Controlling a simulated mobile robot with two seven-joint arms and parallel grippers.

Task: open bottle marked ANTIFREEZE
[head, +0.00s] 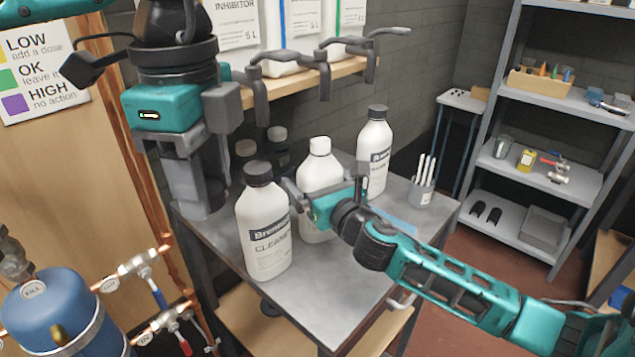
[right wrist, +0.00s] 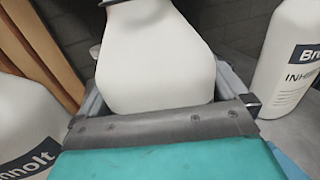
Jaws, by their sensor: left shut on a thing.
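A white bottle (head: 318,176) stands upright in the middle of the grey table; its label is hidden, so I cannot read ANTIFREEZE. Its top is white, without a black cap like its neighbours'; I cannot tell whether this is a bare neck. My right gripper (head: 312,205) has its fingers on both sides of this bottle, closed against its body; the bottle also shows in the right wrist view (right wrist: 158,60). My left gripper (head: 200,200) points down low at the table's back left corner, away from the bottle. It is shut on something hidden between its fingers.
A black-capped CLEANER bottle (head: 264,225) stands close at left, and another black-capped bottle (head: 374,155), marked INHI... in the wrist view (right wrist: 290,65), at right. A cup of white sticks (head: 421,195) is near the right edge. The table's front (head: 335,285) is clear.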

